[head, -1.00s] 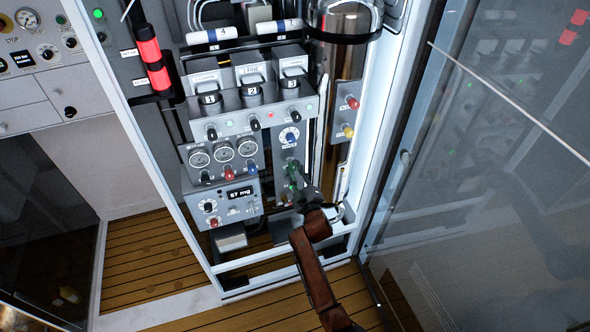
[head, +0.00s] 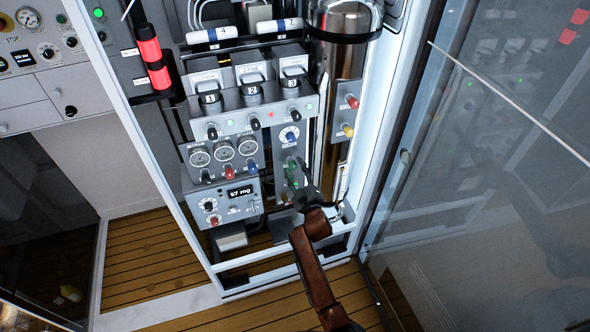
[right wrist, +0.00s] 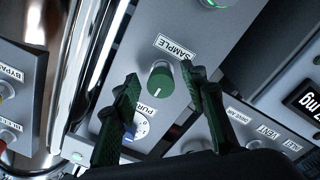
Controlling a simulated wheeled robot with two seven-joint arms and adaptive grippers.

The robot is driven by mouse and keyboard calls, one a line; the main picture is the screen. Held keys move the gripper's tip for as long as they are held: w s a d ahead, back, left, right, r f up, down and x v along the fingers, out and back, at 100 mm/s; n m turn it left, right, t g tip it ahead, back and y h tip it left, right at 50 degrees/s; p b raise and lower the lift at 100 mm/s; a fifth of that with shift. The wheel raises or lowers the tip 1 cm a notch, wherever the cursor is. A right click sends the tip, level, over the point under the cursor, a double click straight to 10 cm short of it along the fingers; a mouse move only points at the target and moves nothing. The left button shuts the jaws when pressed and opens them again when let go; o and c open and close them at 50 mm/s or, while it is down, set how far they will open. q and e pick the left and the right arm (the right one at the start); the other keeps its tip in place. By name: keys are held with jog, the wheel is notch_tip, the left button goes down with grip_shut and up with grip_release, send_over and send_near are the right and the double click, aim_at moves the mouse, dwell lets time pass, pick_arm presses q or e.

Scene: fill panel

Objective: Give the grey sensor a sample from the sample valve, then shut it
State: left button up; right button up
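The sample valve is a green round knob (right wrist: 161,80) with a white pointer line, beside a SAMPLE label in the right wrist view. My right gripper (right wrist: 160,74) is open, with one dark green finger on each side of the knob. Gaps show between the knob and both fingers. In the head view my right gripper (head: 297,178) is at the lower right of the panel and partly hides the knob. A grey unit (head: 232,200) with a display reading about 57 mg sits to the left; I cannot tell whether it is the sensor. My left gripper is not in view.
Above are several gauges (head: 223,151), three numbered black-capped units (head: 251,92) and a blue-marked dial (head: 289,134). A metal cylinder (head: 344,75) stands at right beside a plate with red and yellow knobs (head: 347,115). A glass door (head: 480,170) stands open farther right.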

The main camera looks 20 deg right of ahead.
jog(key=shift+s, duration=0.1)
jog(key=s, duration=1.1)
jog(key=shift+s+f, duration=0.25)
jog(key=shift+s, duration=0.15)
